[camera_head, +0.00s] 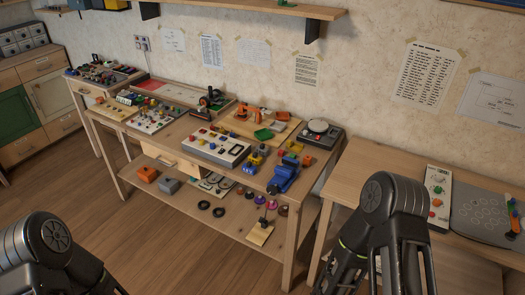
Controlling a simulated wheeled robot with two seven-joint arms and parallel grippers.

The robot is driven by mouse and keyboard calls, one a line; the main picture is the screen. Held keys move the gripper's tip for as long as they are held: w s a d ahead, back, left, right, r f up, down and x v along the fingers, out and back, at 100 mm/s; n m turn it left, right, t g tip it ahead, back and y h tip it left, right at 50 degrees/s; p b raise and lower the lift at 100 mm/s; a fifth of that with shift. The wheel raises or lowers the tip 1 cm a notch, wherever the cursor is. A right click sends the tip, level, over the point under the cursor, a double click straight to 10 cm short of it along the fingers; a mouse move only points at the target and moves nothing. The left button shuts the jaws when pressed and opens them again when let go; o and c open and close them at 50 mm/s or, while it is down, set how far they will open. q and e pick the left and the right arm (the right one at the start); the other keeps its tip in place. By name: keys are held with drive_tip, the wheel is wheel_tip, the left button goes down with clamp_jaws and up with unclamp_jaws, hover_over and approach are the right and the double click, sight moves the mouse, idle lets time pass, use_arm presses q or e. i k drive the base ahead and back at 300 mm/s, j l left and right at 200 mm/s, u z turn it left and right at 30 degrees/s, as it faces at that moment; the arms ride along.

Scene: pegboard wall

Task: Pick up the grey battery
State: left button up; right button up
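A small grey block (169,185), which may be the grey battery, sits on the lower shelf of the middle workbench. It lies just right of an orange block (147,174) of similar size. It is too small in view to be sure what it is. Parts of my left arm show at the bottom left corner, and parts of my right arm show at the lower right. Both arms are well apart from the grey block. I see no gripper fingertips of either arm.
The workbench top (186,147) is crowded with panels, tools and a blue vise (283,178). Its lower shelf (222,225) also holds dark rings and small coloured parts. A second table (345,185) stands at the right. The wooden floor (150,245) in front is clear.

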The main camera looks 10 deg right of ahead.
sight(261, 150)
drive_tip(key=i+j, duration=0.45)
drive_tip(key=i, duration=0.15)
drive_tip(key=i+j+z, duration=0.1)
drive_tip(key=i+j, duration=0.3)
drive_tip(key=i, duration=0.2)
